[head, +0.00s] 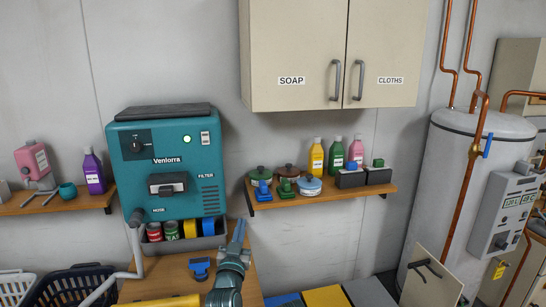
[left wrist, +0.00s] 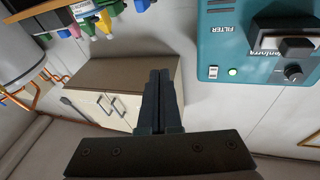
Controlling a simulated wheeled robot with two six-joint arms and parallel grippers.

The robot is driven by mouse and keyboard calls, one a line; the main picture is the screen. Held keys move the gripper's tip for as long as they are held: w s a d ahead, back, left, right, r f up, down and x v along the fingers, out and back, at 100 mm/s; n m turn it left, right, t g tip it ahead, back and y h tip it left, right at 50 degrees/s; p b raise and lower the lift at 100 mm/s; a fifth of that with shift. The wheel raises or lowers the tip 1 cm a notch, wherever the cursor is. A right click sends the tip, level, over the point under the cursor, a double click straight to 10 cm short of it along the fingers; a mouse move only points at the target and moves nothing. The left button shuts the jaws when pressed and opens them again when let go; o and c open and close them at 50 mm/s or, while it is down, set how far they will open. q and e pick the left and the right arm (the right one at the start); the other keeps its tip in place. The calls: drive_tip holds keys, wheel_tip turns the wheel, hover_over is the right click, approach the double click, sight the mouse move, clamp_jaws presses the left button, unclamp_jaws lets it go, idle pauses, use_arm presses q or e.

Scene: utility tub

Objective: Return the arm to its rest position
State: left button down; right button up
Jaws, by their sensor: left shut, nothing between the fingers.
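My left gripper (head: 239,230) points up in the lower middle of the head view, just right of the teal Veniorra machine (head: 168,165). Its fingers are together with nothing between them. In the left wrist view the closed fingers (left wrist: 159,76) point toward the closed wall cabinet (left wrist: 120,85), with clear space around them; that view is upside down. The teal machine also shows at its upper right (left wrist: 245,45). My right gripper is in neither view.
A wooden shelf (head: 262,204) right of the gripper holds bottles, pots and dark boxes. A workbench (head: 172,272) below the machine bears a blue item (head: 199,268). The cream wall cabinet (head: 300,60) hangs above. A white tank (head: 466,190) with copper pipes stands right. Baskets (head: 75,285) are lower left.

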use_arm(q)
drive_tip(key=s+d+f+m+g+h, duration=0.1)
drive_tip(key=s+d+f+g, duration=0.3)
drive_tip(key=f, duration=0.5)
drive_tip(key=s+d+f+m+g+h, duration=0.1)
drive_tip(key=s+d+f+m+g, duration=0.1)
drive_tip(key=d+f+g, duration=0.5)
drive_tip(key=s+a+f+g+y, duration=0.2)
drive_tip(key=s+a+f+g, duration=0.2)
drive_tip(key=s, duration=0.5)
drive_tip(key=s+a+f+n+g+y, duration=0.1)
drive_tip(key=s+a+f+g, duration=0.3)
drive_tip(key=s, duration=0.6)
wheel_tip(320, 180, down, 3)
drive_tip(key=shift+s+f+g+y, duration=0.1)
drive_tip(key=shift+s+g+y, duration=0.05)
drive_tip(key=shift+g+y, duration=0.85)
